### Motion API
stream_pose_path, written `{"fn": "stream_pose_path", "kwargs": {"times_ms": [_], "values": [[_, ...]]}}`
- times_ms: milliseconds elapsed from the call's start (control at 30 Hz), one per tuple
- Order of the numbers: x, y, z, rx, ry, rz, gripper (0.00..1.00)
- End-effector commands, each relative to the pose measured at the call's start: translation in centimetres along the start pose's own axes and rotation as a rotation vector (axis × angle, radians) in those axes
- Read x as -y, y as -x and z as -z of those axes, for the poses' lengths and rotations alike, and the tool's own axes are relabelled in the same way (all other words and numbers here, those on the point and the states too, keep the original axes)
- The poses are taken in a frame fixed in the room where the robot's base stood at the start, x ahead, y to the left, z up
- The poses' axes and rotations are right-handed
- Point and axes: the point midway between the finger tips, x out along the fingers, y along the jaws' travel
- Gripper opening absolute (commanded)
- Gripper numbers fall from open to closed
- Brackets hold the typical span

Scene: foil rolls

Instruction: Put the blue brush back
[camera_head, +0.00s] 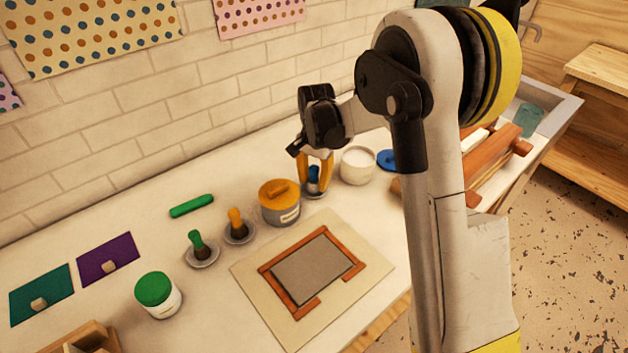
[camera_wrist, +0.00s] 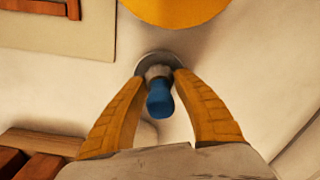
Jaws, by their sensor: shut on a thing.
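The blue brush (camera_head: 314,175) stands upright at the back of the table, its blue handle (camera_wrist: 159,100) pointing up toward the wrist camera. My gripper (camera_head: 318,180) is shut on it, with one yellow finger on each side, as the wrist view (camera_wrist: 160,76) shows. Under the brush is a small grey saucer (camera_head: 313,196), also seen in the wrist view (camera_wrist: 150,60). The brush's lower end is over or on this saucer; I cannot tell whether it touches.
A yellow-lidded pot (camera_head: 280,203) stands close to the left of the brush, and a white jar (camera_head: 357,167) close to the right. Green (camera_head: 199,244) and orange (camera_head: 237,222) brushes stand on their own saucers farther left. A framed grey panel (camera_head: 312,269) lies in front.

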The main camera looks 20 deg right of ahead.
Motion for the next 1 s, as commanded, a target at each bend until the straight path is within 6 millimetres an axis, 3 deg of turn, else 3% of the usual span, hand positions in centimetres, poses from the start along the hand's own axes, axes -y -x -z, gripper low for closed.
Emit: {"fn": "stream_pose_path", "kwargs": {"times_ms": [267, 300, 367, 567, 633, 667, 1000], "values": [[0.0, -0.09, 0.0, 0.0, 0.0, 0.0, 0.0], [0.0, -0.09, 0.0, 0.0, 0.0, 0.0, 0.44], [0.0, -0.08, 0.0, 0.0, 0.0, 0.0, 0.57], [0.0, -0.08, 0.0, 0.0, 0.0, 0.0, 0.57], [0.0, -0.09, 0.0, 0.0, 0.0, 0.0, 0.77], [0.0, -0.09, 0.0, 0.0, 0.0, 0.0, 0.81], [0.0, -0.09, 0.0, 0.0, 0.0, 0.0, 0.81]]}}
